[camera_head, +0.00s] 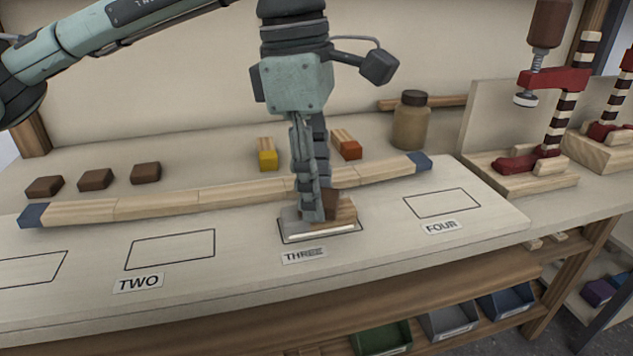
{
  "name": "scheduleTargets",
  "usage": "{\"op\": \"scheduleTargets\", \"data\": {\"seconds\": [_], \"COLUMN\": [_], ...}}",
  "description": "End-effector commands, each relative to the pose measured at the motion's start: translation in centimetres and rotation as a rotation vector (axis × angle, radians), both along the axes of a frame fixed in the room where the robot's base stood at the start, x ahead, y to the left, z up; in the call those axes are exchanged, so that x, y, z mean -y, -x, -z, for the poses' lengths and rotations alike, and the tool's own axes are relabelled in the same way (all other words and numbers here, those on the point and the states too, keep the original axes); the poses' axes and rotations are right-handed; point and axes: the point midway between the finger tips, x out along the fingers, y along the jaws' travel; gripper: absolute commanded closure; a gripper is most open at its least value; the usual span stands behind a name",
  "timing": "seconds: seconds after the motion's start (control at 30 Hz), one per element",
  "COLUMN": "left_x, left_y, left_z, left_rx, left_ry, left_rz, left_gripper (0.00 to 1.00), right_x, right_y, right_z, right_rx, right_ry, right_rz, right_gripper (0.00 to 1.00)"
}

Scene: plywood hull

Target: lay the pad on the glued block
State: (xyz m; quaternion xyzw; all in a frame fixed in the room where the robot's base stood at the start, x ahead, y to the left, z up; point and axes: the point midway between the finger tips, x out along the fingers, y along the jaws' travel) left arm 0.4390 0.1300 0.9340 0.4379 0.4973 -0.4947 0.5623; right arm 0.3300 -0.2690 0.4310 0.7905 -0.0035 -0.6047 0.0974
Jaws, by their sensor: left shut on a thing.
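My left gripper (314,217) points down over the outlined space marked THREE. It is shut on a brown pad (331,203), mostly hidden behind the fingers. A pale wooden block (347,212) lies in that space, just under and beside the fingertips, with a whitish strip along its front. The pad is at or just above the block; I cannot tell whether they touch. Three more brown pads lie in a row at the back left: one (44,187), a second (95,179) and a third (145,173). My right gripper is not in view.
A long curved wooden strip (160,203) with blue ends runs behind the spaces. A yellow-ended block (267,155), an orange-ended block (346,146) and a bottle (411,121) stand behind it. Clamps (545,120) stand at right. Spaces TWO (170,249) and FOUR (441,203) are empty.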

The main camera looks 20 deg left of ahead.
Motion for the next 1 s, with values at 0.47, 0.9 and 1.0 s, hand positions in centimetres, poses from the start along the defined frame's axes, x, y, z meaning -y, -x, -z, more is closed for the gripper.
{"op": "scheduleTargets", "data": {"seconds": [0.47,0.9,1.0], "left_x": [0.0,-0.4,-0.7], "left_y": [0.0,0.0,0.0], "left_z": [0.1,-4.4,-6.6], "left_rx": [0.0,0.005,0.003], "left_ry": [0.0,0.002,0.002], "left_rz": [0.0,-0.001,0.001], "left_gripper": [0.4,0.4,0.4], "right_x": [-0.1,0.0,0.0], "right_y": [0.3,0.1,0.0], "right_z": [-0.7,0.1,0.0], "right_rx": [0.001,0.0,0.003], "right_ry": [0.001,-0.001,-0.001], "right_rz": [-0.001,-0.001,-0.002], "right_gripper": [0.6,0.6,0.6]}}
